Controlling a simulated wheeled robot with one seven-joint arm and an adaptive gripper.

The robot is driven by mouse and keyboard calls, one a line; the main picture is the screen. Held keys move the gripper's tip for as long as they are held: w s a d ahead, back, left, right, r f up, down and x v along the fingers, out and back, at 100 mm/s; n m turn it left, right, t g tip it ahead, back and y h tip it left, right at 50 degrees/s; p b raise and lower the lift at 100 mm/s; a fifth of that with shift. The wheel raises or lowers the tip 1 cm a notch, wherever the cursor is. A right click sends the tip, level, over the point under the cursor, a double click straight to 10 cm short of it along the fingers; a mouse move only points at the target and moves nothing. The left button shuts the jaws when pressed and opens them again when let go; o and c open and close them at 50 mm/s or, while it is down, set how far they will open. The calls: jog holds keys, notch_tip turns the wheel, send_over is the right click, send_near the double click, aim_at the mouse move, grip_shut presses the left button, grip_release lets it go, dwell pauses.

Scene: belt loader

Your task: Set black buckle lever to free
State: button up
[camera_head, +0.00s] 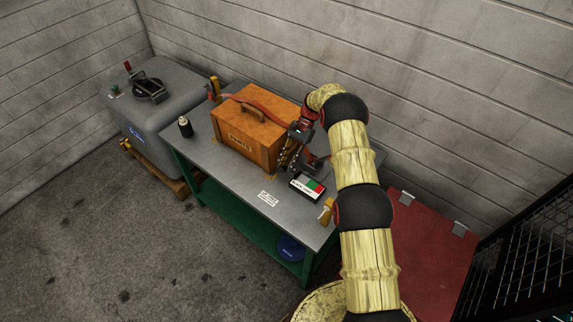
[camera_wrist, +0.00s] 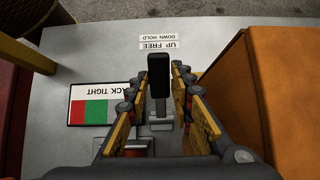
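The black buckle lever (camera_wrist: 158,75) stands up from a small grey metal mount (camera_wrist: 160,122) in the wrist view. My gripper (camera_wrist: 159,78) is around it, one finger on each side, with narrow gaps showing between fingers and lever. It looks open. A label (camera_wrist: 158,42) beyond the lever reads "UP FREE" and "DOWN HOLD". In the head view my gripper (camera_head: 291,157) is at the right end of the orange box (camera_head: 237,138), and it hides most of the buckle. A red strap (camera_head: 262,108) passes over the box.
A green-and-red indicator card (camera_head: 307,187) lies beside the buckle on the grey table (camera_head: 232,178). A yellow-handled item (camera_head: 326,211) is near the table's right edge. A grey tank (camera_head: 165,100) stands further left.

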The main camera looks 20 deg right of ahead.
jog(key=o, duration=0.4)
jog(key=shift+c, duration=0.2)
jog(key=v, duration=1.2)
